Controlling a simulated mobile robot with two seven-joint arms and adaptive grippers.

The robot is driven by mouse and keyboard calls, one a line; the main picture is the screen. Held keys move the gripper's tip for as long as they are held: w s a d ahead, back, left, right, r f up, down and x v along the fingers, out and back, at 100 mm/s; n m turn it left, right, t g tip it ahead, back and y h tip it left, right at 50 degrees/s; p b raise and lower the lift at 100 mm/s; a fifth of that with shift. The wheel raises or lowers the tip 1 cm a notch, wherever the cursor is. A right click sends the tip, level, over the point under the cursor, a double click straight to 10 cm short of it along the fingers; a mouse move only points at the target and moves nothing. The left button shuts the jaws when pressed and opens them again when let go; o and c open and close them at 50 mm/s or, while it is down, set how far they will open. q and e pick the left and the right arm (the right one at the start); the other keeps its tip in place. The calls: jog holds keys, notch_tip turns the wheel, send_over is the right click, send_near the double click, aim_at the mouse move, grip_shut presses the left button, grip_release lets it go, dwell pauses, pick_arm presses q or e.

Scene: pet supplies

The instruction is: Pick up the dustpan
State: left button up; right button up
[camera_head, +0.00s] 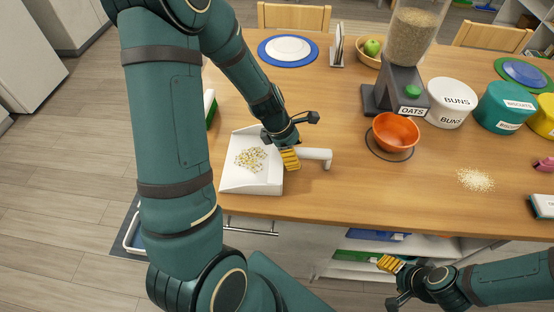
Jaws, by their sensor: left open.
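A white dustpan (234,182) lies on the wooden table near its front left edge, with a heap of pale crumbs (251,159) in its pan. Its white handle (317,155) points right and bends down at the end. My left gripper (300,139) is open over the start of the handle, one yellow-padded finger at the near side and the other finger at the far side. I cannot tell whether the fingers touch the handle. My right gripper (389,281) is low at the front, below the table edge, away from the dustpan; its finger opening is unclear.
An orange bowl (396,132) stands under an oats dispenser (405,80) right of the handle. Loose oats (475,179) lie farther right. A buns canister (449,103), a biscuits canister (503,108) and a blue plate (288,50) stand behind. The front middle of the table (390,195) is clear.

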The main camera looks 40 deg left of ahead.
pick_arm(q)
jog(key=shift+w+f, duration=0.1)
jog(key=shift+f, duration=0.15)
jog(key=shift+r, duration=0.1)
grip_shut()
notch_tip(320, 180, up, 9)
jog(key=p, duration=0.3)
jog(key=shift+r+p, duration=0.15)
jog(key=shift+p, duration=0.2)
jog(key=shift+r, duration=0.35)
